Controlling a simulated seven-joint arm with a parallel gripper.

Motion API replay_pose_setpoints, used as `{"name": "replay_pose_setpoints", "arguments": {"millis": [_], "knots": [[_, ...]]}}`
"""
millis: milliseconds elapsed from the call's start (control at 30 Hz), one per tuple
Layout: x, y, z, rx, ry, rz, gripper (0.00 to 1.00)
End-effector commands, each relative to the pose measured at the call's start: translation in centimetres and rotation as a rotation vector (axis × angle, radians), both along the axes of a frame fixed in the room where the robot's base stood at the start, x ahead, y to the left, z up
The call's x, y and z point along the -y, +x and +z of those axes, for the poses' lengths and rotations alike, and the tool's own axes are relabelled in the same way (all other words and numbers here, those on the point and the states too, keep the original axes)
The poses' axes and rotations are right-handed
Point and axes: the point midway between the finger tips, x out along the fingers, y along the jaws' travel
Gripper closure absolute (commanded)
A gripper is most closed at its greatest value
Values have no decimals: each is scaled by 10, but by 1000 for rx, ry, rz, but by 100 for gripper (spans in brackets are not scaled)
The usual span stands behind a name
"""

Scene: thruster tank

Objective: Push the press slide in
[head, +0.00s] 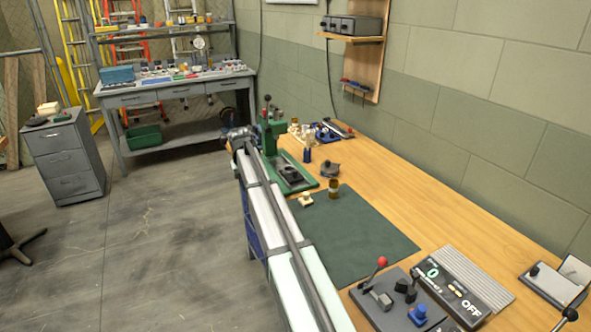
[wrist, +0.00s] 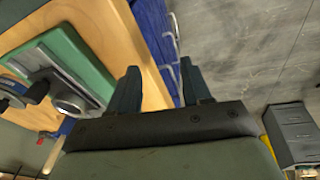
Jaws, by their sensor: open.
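The green press (head: 270,125) stands at the far left part of the wooden bench, with a lever topped by a dark knob. Its green base plate (head: 304,184) carries a dark slide (head: 290,172) on a pale track. In the wrist view the base plate (wrist: 83,52) and the grey-black slide (wrist: 68,98) lie left of my fingers. My gripper (wrist: 157,85) is open and empty, its two dark blue fingers apart near the bench edge. In the head view my arm hides part of the bench edge, and the fingertips are hard to make out. No contact with the slide shows.
A grey round part (head: 330,169) sits beside the press. A lever panel (head: 400,305) and an OFF box (head: 460,285) stand at the near end. The floor left of the bench is open.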

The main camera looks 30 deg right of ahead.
Motion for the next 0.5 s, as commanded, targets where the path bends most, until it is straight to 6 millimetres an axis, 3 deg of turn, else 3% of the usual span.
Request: {"name": "replay_pose_setpoints", "arguments": {"millis": [100, 300, 500], "knots": [[47, 12, 52, -16, 34, -84, 52], [125, -2, 118, -85, 115, -225, 52], [166, -17, 155, -126, 161, -298, 52]]}}
